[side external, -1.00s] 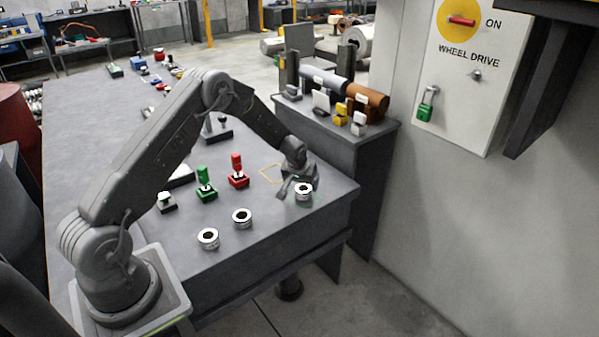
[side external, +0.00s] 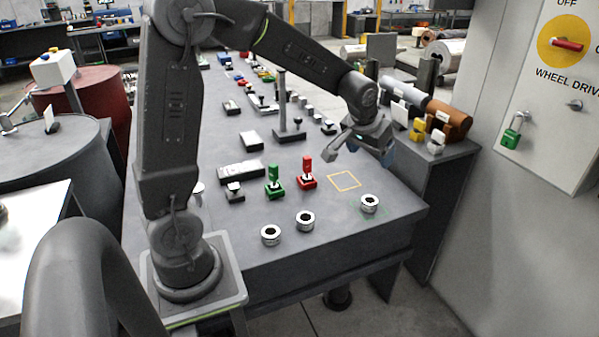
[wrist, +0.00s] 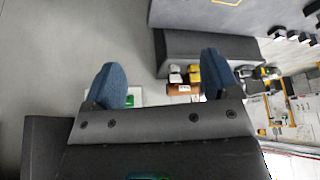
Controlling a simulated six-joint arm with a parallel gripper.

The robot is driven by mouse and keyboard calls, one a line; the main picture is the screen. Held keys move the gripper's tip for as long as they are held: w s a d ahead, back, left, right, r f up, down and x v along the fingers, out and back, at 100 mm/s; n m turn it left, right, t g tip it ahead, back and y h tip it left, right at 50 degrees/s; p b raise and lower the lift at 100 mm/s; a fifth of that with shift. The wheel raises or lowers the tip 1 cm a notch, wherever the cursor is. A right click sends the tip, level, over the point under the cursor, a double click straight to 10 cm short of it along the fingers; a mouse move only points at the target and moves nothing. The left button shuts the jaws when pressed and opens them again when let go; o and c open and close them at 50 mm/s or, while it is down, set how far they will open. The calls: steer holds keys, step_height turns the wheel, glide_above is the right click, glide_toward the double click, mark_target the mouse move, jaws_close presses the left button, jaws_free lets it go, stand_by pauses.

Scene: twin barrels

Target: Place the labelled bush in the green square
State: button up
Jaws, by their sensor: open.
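Three short silver ring-shaped bushes stand upright near the table's front edge: a left one (side external: 271,235), a middle one (side external: 305,221) and a right one (side external: 370,204). No label can be read on any of them. The right bush stands within faint green lines of the green square (side external: 384,211); how well it is centred cannot be told. My gripper (side external: 359,157) is open and empty, raised above the table behind the right bush. In the wrist view its two blue fingers (wrist: 162,82) are spread apart with nothing held; no bush shows there.
A yellow outlined square (side external: 344,181) lies empty behind the right bush. A red-handled piece (side external: 307,174) and a green-handled piece (side external: 274,183) stand left of it. A side bench with rollers (side external: 440,116) is at the right, near the wall panel.

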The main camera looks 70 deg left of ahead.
steer(key=s+d+r+m+h, duration=0.1)
steer(key=s+d, duration=0.4)
steer(key=s, duration=0.6)
steer(key=s+d+r+m+t+h, duration=0.1)
steer(key=s+d+r+m, duration=0.2)
steer(key=s, duration=0.8)
step_height(320, 180, up, 3)
steer(key=shift+s+d+f, duration=0.1)
steer(key=shift+s+d, duration=0.2)
steer(key=shift+d, duration=0.95)
